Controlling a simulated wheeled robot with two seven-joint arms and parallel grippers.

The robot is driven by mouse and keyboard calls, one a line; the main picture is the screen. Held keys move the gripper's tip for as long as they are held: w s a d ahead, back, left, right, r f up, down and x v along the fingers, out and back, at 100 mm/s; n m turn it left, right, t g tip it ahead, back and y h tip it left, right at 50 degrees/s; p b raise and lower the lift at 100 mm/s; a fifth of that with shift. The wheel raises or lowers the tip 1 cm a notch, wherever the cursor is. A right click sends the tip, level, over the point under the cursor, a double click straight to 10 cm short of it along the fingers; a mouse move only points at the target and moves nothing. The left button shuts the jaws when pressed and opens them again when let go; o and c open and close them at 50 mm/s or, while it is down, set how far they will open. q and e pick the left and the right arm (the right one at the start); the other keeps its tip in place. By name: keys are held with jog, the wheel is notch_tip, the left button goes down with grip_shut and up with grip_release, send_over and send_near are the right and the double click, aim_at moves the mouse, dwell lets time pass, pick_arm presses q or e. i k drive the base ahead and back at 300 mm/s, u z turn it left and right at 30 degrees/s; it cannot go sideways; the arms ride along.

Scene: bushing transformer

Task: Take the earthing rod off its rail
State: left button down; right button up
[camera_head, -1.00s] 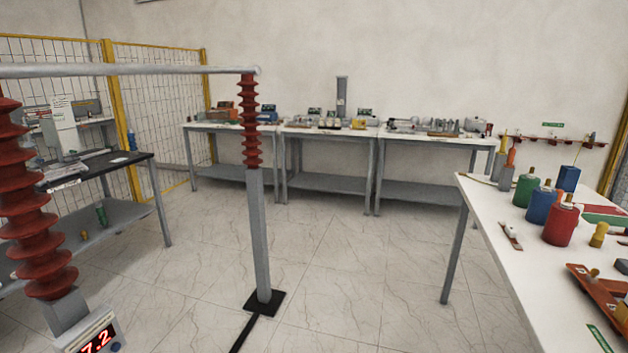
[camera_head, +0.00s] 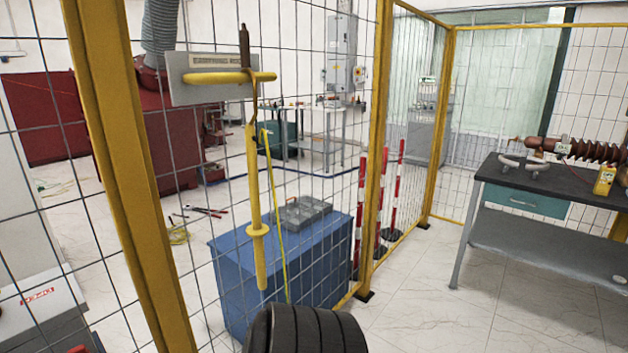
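The earthing rod (camera_head: 254,185) is a long thin yellow stick with a collar low down and a brown metal end at the top. It hangs nearly upright at the mesh fence, left of the middle in the head view. The yellow rail (camera_head: 215,78) runs level in front of a grey sign plate (camera_head: 183,94), and the rod's top end is at the rail's right part. A yellow cable (camera_head: 277,215) hangs beside the rod. Neither gripper shows in this view.
Yellow fence posts (camera_head: 130,180) and wire mesh surround the rod. A blue cabinet (camera_head: 285,265) stands behind it. A black ribbed cylinder (camera_head: 305,330) shows at the bottom edge. A dark-topped table (camera_head: 545,180) is at right, with open floor before it.

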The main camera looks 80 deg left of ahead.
aim_at(257, 230)
jog(key=u, duration=3.5)
jog(key=k, duration=0.6)
jog(key=u, duration=1)
jog(key=i, duration=0.95)
jog(key=z, duration=0.6)
